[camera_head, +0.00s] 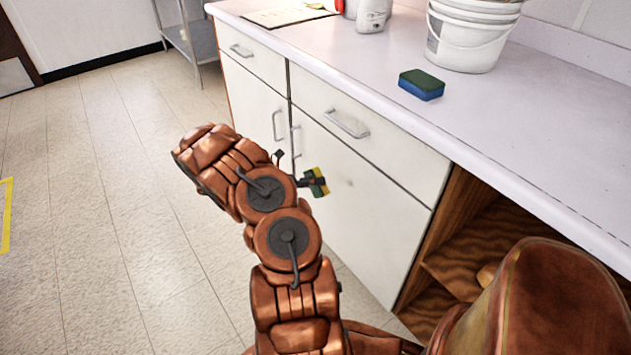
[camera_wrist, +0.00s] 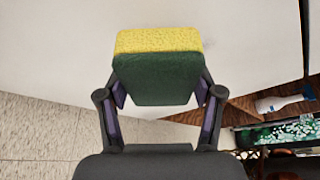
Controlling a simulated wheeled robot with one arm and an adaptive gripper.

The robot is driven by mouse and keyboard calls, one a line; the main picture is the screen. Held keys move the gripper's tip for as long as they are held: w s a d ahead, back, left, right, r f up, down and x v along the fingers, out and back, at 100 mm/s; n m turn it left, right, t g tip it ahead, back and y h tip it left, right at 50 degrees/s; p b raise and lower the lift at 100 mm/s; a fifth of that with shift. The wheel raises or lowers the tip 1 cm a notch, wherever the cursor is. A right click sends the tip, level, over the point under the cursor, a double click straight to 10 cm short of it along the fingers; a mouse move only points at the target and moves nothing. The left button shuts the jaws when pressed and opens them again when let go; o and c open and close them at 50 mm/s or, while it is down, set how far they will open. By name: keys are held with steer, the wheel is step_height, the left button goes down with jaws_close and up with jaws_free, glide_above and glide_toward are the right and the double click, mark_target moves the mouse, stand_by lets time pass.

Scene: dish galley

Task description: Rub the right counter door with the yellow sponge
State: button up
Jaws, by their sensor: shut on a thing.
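The yellow sponge (camera_head: 319,181) has a dark green scrub side. My gripper (camera_head: 308,182) is shut on it, and the sponge is in front of the right counter door (camera_head: 365,205). In the wrist view, the sponge (camera_wrist: 158,42) sits between both fingers of my gripper (camera_wrist: 158,85), with its yellow layer at the far side and the green side towards the camera. The white door (camera_wrist: 55,55) fills the upper part of that view. The sponge's yellow face is at or very near the door; I cannot tell whether they touch.
A blue and green sponge (camera_head: 421,85) lies on the countertop (camera_head: 530,110) near white buckets (camera_head: 470,38). An open wooden shelf (camera_head: 470,245) is right of the door; a white bottle (camera_wrist: 278,103) shows there in the wrist view.

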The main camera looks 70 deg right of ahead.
steer(key=shift+w+a+p, duration=0.25)
steer(key=shift+w+a, duration=0.1)
steer(key=shift+a, duration=0.3)
steer(key=shift+w+a+p, duration=0.25)
steer(key=shift+w+a, duration=0.1)
steer(key=shift+a, duration=0.3)
steer(key=shift+w, duration=0.1)
